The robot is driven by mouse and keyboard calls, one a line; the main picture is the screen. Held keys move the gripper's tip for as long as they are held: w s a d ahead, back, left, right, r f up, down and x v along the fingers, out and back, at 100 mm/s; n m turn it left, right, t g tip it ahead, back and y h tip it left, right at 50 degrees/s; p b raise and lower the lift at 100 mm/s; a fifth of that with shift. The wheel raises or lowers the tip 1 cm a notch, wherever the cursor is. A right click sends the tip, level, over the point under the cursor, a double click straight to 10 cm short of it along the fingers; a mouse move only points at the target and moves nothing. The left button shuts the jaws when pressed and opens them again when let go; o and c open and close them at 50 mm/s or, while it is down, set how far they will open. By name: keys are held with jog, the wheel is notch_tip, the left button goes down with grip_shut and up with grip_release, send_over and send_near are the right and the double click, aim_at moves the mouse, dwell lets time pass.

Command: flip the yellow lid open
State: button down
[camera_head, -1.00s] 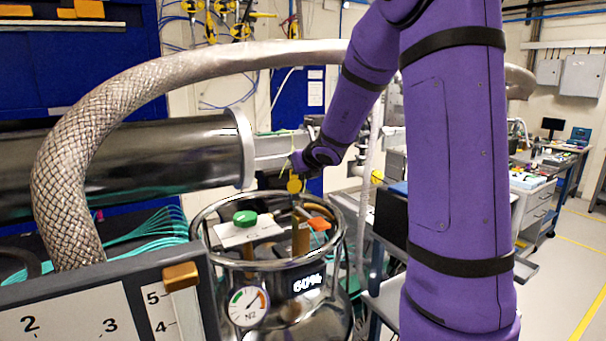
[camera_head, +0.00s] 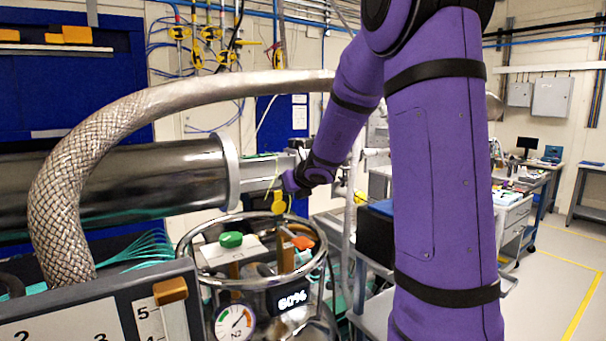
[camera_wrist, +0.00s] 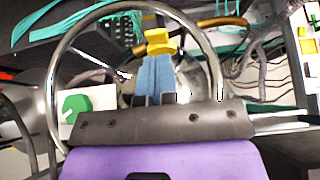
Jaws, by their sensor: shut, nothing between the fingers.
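A small yellow piece, which I take as the yellow lid (camera_head: 279,202), shows just below my gripper (camera_head: 291,192), above the far side of a round steel vessel (camera_head: 186,262). In the wrist view the yellow lid (camera_wrist: 160,41) is right at the tips of my gripper's pale blue fingers (camera_wrist: 156,62). The fingers are together with nothing held between them. I cannot tell whether they touch the lid. The lid's hinge and whatever is under it are hidden.
The vessel carries a green knob (camera_head: 231,239), an orange-red piece (camera_head: 301,242), a round gauge (camera_head: 234,322) and a 60% display (camera_head: 293,299). A braided hose (camera_head: 62,190) arches over a steel pipe (camera_head: 120,180) on the left. Open floor (camera_head: 560,260) lies at right.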

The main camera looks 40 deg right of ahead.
jog(key=w+r+v, duration=0.1)
jog(key=v, duration=0.9)
jog(key=shift+r, duration=0.3)
jog(key=shift+d, duration=0.1)
jog(key=s+a+r+n+g+y, duration=0.1)
jog(key=s+a+n+y, duration=0.1)
jog(key=s+a+n, duration=0.55)
jog(key=s+a+n+g+y, duration=0.2)
jog(key=s+a+n+y, duration=0.1)
jog(key=a+n, duration=0.8)
jog(key=s+a+f+n+g+h, duration=0.1)
jog(key=s+f+n, duration=0.1)
jog(key=s+n, duration=0.6)
jog(key=s+a+f+n+g+h, duration=0.1)
jog(key=s+f+n+g+h, duration=0.1)
jog(key=s+n, duration=0.6)
jog(key=n, duration=0.3)
jog(key=shift+s+a, duration=0.15)
jog(key=shift+a, duration=0.1)
